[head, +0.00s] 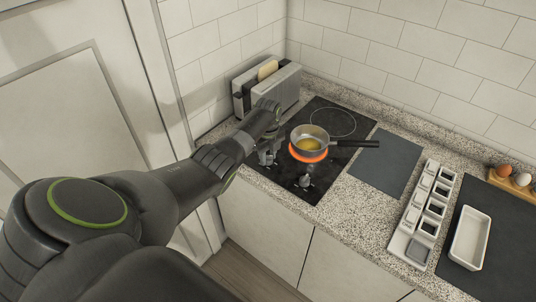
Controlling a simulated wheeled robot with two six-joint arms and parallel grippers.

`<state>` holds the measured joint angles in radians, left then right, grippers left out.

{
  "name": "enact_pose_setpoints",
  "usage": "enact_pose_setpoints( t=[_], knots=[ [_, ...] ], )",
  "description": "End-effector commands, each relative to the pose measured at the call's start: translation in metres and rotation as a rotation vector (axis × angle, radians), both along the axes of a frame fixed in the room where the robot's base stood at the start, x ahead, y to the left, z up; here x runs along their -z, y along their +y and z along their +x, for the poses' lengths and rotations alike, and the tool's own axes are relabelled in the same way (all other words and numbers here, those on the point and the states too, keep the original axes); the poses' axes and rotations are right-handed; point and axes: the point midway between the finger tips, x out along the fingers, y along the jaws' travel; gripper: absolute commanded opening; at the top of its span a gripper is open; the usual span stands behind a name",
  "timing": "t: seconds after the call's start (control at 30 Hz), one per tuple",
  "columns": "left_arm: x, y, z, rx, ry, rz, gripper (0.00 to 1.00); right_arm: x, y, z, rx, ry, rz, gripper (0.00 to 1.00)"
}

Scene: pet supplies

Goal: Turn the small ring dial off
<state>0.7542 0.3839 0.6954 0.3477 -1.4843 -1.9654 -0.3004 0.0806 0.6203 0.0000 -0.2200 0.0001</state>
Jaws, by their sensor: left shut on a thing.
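A black glass cooktop (345,155) stands in the counter. Its front ring (309,154) glows orange under a small grey pan (312,141) with something yellow in it. The unlit ring (333,122) behind looks larger. One dial (305,181) stands free near the cooktop's front edge. My left gripper (267,157) points down at the cooktop's left front and is shut on what looks like the other dial, mostly hidden by the fingers. Dial markings are too small to read. My right gripper is out of view.
A toaster (268,86) with bread stands behind my left wrist. The pan's handle points right. A dark mat (384,161), a white compartment tray (411,245), a white dish (470,238) and eggs in a wooden holder (513,186) lie to the right.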

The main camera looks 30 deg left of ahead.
Motion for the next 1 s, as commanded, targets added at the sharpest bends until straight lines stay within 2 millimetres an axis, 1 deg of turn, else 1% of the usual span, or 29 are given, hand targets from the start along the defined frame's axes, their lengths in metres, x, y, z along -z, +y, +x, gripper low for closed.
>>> enact_pose_setpoints(
  t=[0.03, 0.6, 0.8, 1.0],
  knots=[
    [-0.002, 0.000, 0.001, -0.042, 0.000, 0.000, 0.08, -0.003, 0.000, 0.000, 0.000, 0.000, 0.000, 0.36],
    [-0.002, 0.000, 0.001, -0.580, -0.002, 0.000, 0.08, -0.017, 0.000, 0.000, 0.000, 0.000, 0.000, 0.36],
    [-0.002, 0.000, 0.001, -0.746, -0.003, 0.000, 0.08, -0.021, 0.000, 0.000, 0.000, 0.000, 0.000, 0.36],
    [-0.002, 0.000, 0.001, -0.872, -0.002, 0.001, 0.08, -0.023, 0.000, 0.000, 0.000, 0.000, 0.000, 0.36]
  ],
)
